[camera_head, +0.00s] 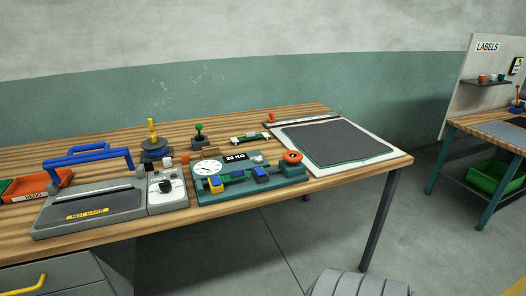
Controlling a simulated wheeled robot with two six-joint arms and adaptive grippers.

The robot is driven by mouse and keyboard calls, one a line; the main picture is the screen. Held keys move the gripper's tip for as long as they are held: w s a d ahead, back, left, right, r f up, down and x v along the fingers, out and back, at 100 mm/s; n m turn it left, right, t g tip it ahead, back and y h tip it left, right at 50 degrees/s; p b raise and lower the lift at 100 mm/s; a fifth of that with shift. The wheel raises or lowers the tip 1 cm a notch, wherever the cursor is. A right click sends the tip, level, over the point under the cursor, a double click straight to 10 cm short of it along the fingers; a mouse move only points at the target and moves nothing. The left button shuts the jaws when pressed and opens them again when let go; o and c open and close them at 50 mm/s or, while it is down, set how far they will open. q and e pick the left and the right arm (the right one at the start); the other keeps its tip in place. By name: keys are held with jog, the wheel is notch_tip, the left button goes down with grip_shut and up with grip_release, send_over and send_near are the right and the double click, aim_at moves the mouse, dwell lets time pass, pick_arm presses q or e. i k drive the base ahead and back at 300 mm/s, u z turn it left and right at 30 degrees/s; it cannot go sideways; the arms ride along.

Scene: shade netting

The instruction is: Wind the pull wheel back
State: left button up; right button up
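A teal tester (235,190) stands near the front edge of the wooden bench (300,112). A round orange-red wheel (292,156) with a dark centre sits at its right end; I take this for the pull wheel. A white dial (208,168) with a dark needle is at its left end, too small to read. Beside the dial is a "20 KG" plate (236,158). Neither gripper shows in the head view.
Left of the tester is a grey heat sealer (95,217) with a raised blue handle (88,158). Right is a dark mat (325,138) on a white board. Behind stand a yellow-topped post (153,130) and a green-knobbed tool (199,130). Another bench is at far right.

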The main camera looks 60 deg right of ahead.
aim_at(294, 157)
jog(key=z, duration=0.25)
jog(key=i, duration=1.05)
jog(key=z, duration=0.75)
